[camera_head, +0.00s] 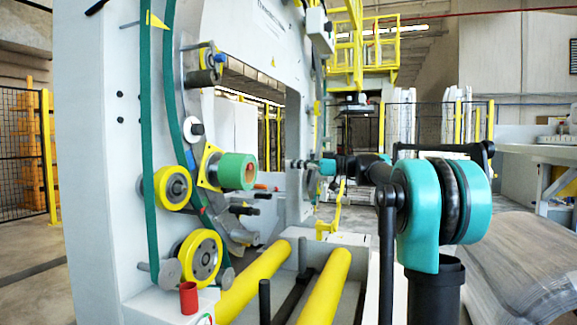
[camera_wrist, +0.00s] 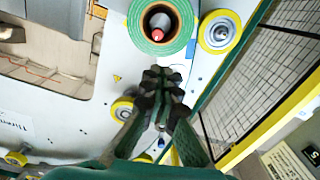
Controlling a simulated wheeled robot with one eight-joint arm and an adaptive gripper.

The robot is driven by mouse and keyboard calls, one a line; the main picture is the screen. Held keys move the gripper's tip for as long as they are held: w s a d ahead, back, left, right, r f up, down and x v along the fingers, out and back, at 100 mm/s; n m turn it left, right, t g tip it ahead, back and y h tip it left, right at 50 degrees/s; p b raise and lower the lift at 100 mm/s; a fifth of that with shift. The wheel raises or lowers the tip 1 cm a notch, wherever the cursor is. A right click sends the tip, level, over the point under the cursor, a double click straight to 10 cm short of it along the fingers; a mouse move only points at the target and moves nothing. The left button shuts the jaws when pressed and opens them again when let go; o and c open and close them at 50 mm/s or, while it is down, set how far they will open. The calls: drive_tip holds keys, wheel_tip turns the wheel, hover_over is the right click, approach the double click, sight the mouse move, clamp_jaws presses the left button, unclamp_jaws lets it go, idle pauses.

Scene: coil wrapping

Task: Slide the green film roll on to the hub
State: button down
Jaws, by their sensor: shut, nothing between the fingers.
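The green film roll (camera_head: 238,171) sits on its side at the machine face, in front of a yellow square plate (camera_head: 209,168). How far on the roll sits, I cannot tell exactly. My gripper (camera_wrist: 163,75) is shut and empty, below the roll in the wrist view and apart from it. In the head view my gripper (camera_head: 297,163) is small, right of the roll.
Yellow-rimmed wheels (camera_head: 172,187) and (camera_head: 199,256) and a green belt (camera_head: 147,130) lie close to the roll. Dark pegs (camera_head: 243,210) stick out below it. Yellow rollers (camera_head: 254,278) run along the floor. A red cylinder (camera_head: 188,297) stands front left.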

drive_tip(key=n, duration=3.4)
approach(249, 185)
drive_tip(key=x, duration=0.6)
drive_tip(key=shift+a, duration=0.4)
drive_tip(key=shift+w+a+r, duration=0.1)
